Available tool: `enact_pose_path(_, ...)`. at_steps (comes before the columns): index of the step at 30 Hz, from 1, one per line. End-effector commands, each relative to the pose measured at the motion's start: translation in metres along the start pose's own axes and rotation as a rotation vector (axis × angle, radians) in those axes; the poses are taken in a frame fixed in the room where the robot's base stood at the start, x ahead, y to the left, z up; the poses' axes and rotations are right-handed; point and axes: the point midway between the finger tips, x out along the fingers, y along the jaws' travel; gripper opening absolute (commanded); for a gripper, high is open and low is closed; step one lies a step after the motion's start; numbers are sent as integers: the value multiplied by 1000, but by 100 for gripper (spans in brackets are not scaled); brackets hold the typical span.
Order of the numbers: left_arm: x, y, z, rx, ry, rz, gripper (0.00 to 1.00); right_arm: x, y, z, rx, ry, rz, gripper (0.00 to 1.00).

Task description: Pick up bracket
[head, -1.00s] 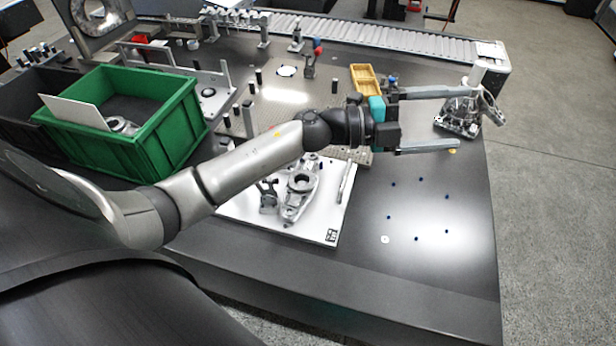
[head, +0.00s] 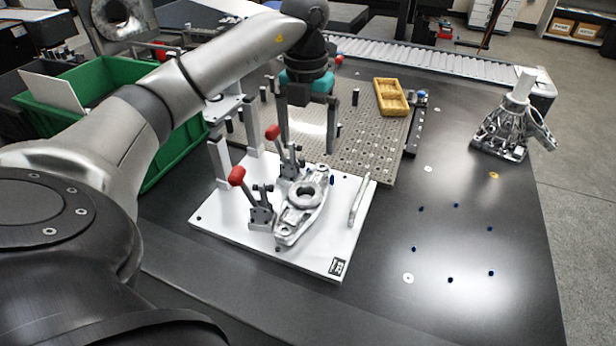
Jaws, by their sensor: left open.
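A grey metal bracket (head: 293,225) with a ring in its middle lies on a white fixture plate (head: 225,225). Two toggle clamps with red handles, a front one (head: 260,214) and a rear one (head: 290,163), stand along its left side. My left gripper (head: 308,140) points down over the plate, its two fingers apart and nothing between them. It appears above and behind the bracket, without visible contact. The near finger passes close to the rear clamp's red handle in the picture. My right gripper is out of view.
A perforated metal plate (head: 370,150) lies behind the fixture, with a yellow tray (head: 391,97) on it. A tall metal casting (head: 502,135) stands at the right. A green crate (head: 165,160) is at the left, partly behind my arm. The dark tabletop at front right is mostly clear.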

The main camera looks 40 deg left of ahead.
Motion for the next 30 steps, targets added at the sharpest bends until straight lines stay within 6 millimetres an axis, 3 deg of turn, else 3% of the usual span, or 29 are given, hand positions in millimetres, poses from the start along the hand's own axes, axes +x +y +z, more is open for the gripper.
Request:
enact_pose_path(10,30,4,-1,-7,3,14,100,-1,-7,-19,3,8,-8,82)
enact_pose_path(24,86,4,-1,-5,3,12,100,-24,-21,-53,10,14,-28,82)
enact_pose_path(30,100,4,-1,-6,2,12,100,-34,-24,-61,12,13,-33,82)
